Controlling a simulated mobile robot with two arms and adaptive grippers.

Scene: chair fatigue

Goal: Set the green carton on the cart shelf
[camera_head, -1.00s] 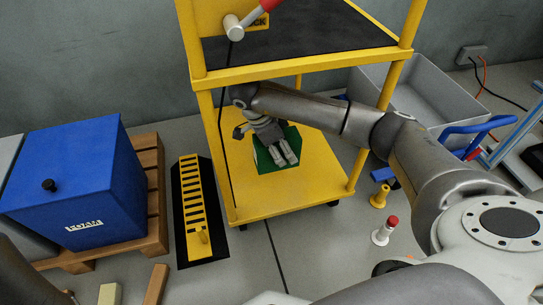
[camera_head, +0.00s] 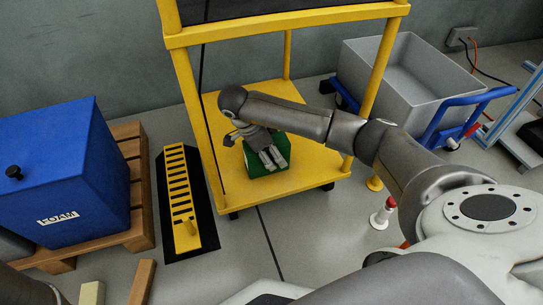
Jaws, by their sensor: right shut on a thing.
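The green carton (camera_head: 262,170) is at the lower shelf of the yellow cart (camera_head: 312,176), between the cart's posts. My right gripper (camera_head: 270,160) reaches in over the shelf from the right and is shut on the carton from above. Its fingers and wrist cover much of the carton's top. The carton looks upright and low over the shelf, but I cannot tell whether its base touches it. My left gripper is not in view.
Yellow posts (camera_head: 197,130) and the dark upper deck (camera_head: 275,12) frame the shelf. A blue foam box (camera_head: 60,170) on a wooden pallet (camera_head: 137,205) stands left. A yellow slotted rack (camera_head: 180,195) is beside the cart. A grey bin trolley (camera_head: 395,75) stands right.

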